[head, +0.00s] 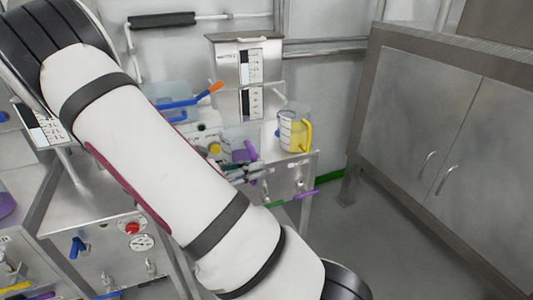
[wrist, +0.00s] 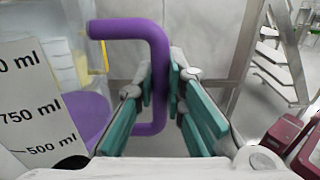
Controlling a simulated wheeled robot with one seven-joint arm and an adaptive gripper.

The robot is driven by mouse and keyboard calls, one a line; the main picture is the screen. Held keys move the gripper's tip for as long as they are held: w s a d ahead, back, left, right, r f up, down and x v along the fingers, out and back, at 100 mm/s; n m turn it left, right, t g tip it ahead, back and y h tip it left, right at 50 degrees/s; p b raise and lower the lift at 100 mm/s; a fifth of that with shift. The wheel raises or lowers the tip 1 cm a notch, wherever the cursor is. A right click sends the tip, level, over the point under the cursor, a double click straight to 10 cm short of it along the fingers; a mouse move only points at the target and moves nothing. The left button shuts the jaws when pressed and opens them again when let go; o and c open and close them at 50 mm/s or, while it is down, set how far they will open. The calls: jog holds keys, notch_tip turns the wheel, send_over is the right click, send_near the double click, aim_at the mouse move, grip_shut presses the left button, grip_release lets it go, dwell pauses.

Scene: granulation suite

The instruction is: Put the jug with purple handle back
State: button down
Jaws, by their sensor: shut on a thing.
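The jug with purple handle fills the left of the wrist view. It is clear, with a white volume label (wrist: 35,100) and purple contents (wrist: 85,115) low inside. Its purple handle (wrist: 128,29) passes between the teal fingers of my gripper (wrist: 163,95), which is shut on the handle's upright part. In the head view, my gripper (head: 240,172) is partly hidden by my arm, beside a small patch of purple (head: 245,152). Most of the jug is hidden there. I cannot tell whether its base touches the bench.
A jug with yellow contents and yellow handle (head: 290,130) stands on the steel bench (head: 308,160) just right of my gripper. A blue-handled clear container (head: 170,95) is behind my arm. A steel cabinet (head: 430,130) stands at right, with open floor before it.

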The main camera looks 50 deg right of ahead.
jog(key=w+d+f+b, duration=0.1)
jog(key=w+d+f, duration=0.1)
jog(key=d, duration=0.5)
jog(key=w+d+f+b, duration=0.1)
jog(key=w+d+f, duration=0.2)
jog(key=w+d, duration=0.2)
jog(key=shift+w+d, duration=0.25)
jog(key=shift+d, duration=0.95)
jog(key=shift+f, duration=0.1)
jog(key=c, duration=1.7)
grip_release()
jog(key=shift+f, duration=0.1)
jog(key=shift+o, duration=0.2)
